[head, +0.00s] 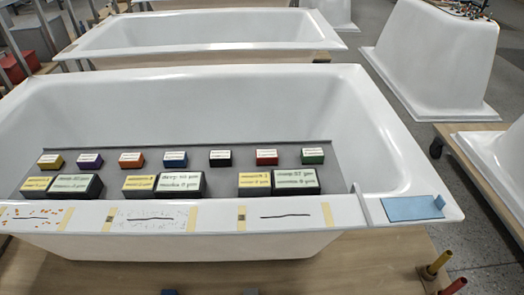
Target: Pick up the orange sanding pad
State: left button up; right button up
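The orange sanding pad (127,165) is a small block with a white label on top. It sits in the back row on the grey board (215,186) inside the near white bathtub shell, between a purple pad (89,167) and a blue pad (175,165). Yellow (44,166), black (220,163), red (267,163) and green (313,161) pads stand in the same row, apart from each other. Neither of my grippers is in view.
Larger labelled blocks (180,194) stand in pairs in front of the pads. The tub's front rim (220,222) carries taped test patches. A blue tray (411,208) lies on the right corner. Other tub shells (210,33) stand behind and to the right.

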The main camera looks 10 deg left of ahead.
aim_at(129, 160)
jog(key=j+u, duration=0.2)
jog(key=u, duration=0.8)
jog(key=j, duration=0.35)
jog(key=i+j, duration=0.1)
jog(key=j, duration=0.25)
